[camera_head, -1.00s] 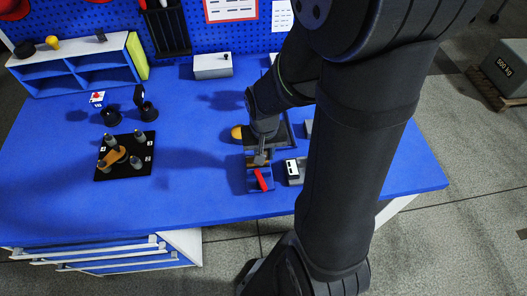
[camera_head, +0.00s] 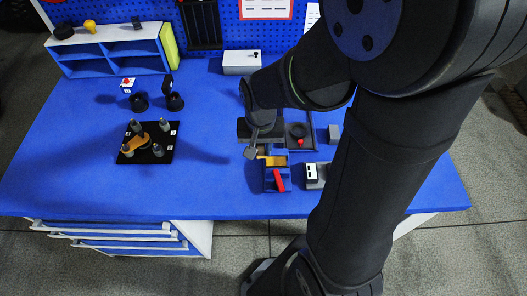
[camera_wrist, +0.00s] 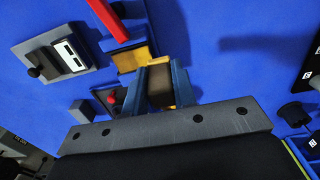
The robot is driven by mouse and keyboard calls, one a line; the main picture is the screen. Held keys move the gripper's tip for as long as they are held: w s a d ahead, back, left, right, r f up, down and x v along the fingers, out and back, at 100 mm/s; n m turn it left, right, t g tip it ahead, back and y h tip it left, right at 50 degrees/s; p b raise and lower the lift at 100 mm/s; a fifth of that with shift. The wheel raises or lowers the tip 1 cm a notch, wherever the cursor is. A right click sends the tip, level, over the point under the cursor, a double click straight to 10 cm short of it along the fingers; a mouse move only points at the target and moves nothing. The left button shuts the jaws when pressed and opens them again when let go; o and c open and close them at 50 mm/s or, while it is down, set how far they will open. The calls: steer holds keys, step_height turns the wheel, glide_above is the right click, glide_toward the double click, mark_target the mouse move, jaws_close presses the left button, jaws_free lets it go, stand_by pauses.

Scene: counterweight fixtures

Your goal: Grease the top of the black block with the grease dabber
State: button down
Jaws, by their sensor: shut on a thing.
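My gripper (camera_head: 252,151) hangs above the table, just left of a blue fixture (camera_head: 277,174) with a yellow part (camera_head: 271,160) and a red bar. In the wrist view the blue-grey fingers (camera_wrist: 162,84) are shut on a dark piece (camera_wrist: 160,88). I take it for the grease dabber, but its shape is mostly hidden. The yellow part (camera_wrist: 131,58) and red bar (camera_wrist: 107,20) lie just beyond the fingers. I cannot single out the black block for sure; my arm hides part of that area.
A dark tray (camera_head: 303,148) with a red knob lies behind the fixture. A grey unit (camera_head: 314,175) stands to its right. The table between is clear.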

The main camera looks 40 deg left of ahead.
steer(key=shift+r, duration=2.5)
